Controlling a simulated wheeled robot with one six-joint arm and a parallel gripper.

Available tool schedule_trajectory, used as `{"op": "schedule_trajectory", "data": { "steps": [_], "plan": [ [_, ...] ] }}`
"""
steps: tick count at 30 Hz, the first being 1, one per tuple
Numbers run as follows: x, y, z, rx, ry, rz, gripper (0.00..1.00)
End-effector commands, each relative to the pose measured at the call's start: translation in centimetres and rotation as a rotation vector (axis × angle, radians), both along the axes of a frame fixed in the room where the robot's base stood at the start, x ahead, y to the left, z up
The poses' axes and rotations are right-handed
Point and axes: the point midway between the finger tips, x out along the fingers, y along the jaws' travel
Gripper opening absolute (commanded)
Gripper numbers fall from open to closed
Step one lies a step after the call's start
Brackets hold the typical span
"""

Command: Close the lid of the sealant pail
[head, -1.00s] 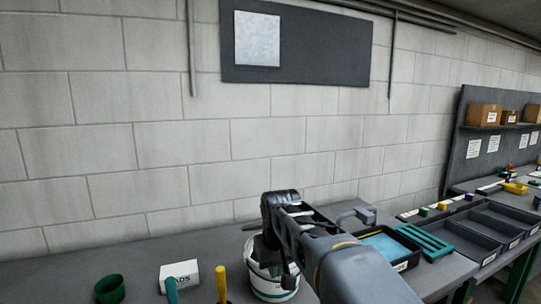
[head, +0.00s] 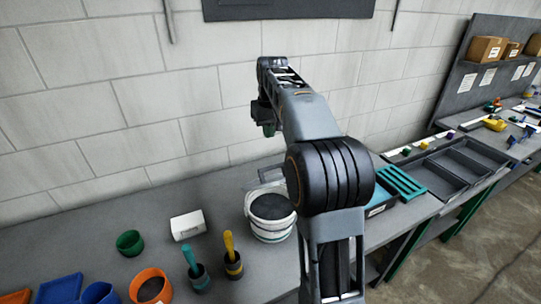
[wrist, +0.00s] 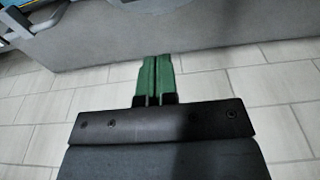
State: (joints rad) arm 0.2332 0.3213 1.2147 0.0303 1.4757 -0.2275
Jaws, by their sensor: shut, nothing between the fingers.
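The white sealant pail (head: 270,231) stands on the bench near the middle of the head view. Its round top shows dark grey inside a pale rim; I cannot tell whether that surface is the lid or the contents. No raised lid is clearly visible. My gripper (head: 269,130) is above and behind the pail, near the wall, and apart from it. In the wrist view, the green fingers of my gripper (wrist: 154,62) are together with nothing between them, in front of the block wall. The pail cannot be made out there.
A grey bar-shaped thing (head: 268,180) lies behind the pail, partly hidden by my arm. Dark trays (head: 446,172) are right.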

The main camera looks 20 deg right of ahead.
Motion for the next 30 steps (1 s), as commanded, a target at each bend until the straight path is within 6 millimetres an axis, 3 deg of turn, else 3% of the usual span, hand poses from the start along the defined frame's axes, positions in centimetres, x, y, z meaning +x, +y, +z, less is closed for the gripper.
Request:
{"op": "schedule_trajectory", "data": {
  "steps": [9,19,30],
  "plan": [
    [0.7,0.2,-6.0,0.001,0.003,0.002,0.0],
    [-1.3,0.2,-8.3,0.001,0.0,0.003,0.0],
    [-1.6,0.2,-8.9,0.0,-0.001,0.003,0.0]
  ]
}}
